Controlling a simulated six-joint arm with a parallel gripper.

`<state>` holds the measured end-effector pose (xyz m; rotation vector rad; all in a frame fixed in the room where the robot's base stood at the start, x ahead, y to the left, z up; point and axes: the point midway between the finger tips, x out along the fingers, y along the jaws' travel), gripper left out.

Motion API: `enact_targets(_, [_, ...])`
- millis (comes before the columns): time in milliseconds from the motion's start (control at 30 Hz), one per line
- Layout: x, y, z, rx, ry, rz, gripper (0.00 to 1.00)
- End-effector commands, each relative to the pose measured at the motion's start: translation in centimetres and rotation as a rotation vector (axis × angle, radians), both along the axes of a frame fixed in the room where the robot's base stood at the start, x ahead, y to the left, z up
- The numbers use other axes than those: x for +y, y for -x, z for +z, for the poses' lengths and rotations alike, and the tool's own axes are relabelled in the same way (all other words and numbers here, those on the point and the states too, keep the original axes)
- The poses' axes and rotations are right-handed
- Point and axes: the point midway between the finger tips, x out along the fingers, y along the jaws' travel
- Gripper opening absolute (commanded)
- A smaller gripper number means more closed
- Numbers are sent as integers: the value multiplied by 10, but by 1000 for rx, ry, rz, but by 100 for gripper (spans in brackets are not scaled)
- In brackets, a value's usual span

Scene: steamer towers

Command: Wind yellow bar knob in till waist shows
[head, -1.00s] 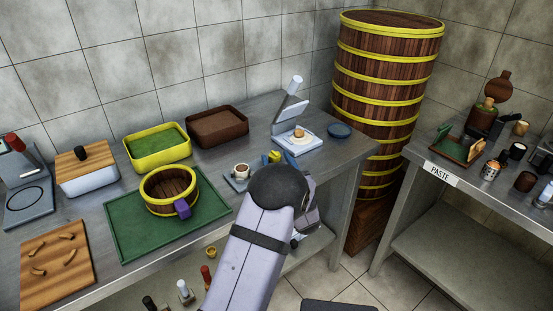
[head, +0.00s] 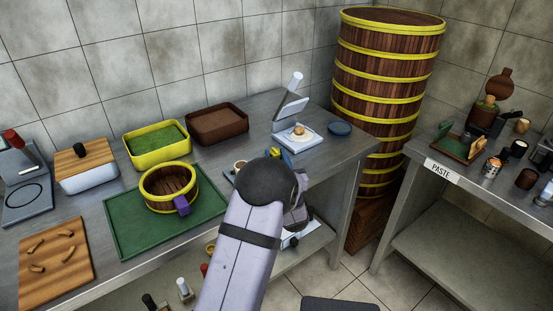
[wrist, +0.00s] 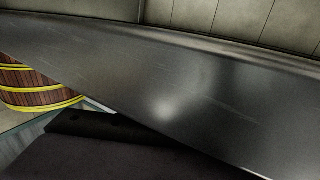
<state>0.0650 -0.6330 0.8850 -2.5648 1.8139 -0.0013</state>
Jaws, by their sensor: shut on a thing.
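A small yellow piece (head: 286,156), which looks like the bar knob, shows on the bench just past my arm's dark round joint. Its lower part and whatever it is fitted to are hidden, so I cannot see any waist on it. My gripper (head: 299,198) is mostly hidden behind that joint at the bench's front edge. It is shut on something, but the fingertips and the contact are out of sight. The wrist view shows a large dark grey surface very close and no clear knob.
A wooden tub with a purple tab (head: 170,188) stands on a green mat (head: 128,240) to the left. A tall yellow-banded steamer tower (head: 385,80) rises at the right.

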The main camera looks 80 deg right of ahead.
Motion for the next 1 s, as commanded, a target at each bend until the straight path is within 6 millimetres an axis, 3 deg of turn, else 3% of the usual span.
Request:
enact_targets(367, [0,-1,1,1,1,-25,7])
enact_targets(400, [0,-1,1,1,1,-25,34])
enact_targets(467, [0,-1,1,1,1,-25,48])
enact_targets(800, [2,0,0,1,0,-25,48])
enact_targets(1000, [14,5,0,1,0,-26,48])
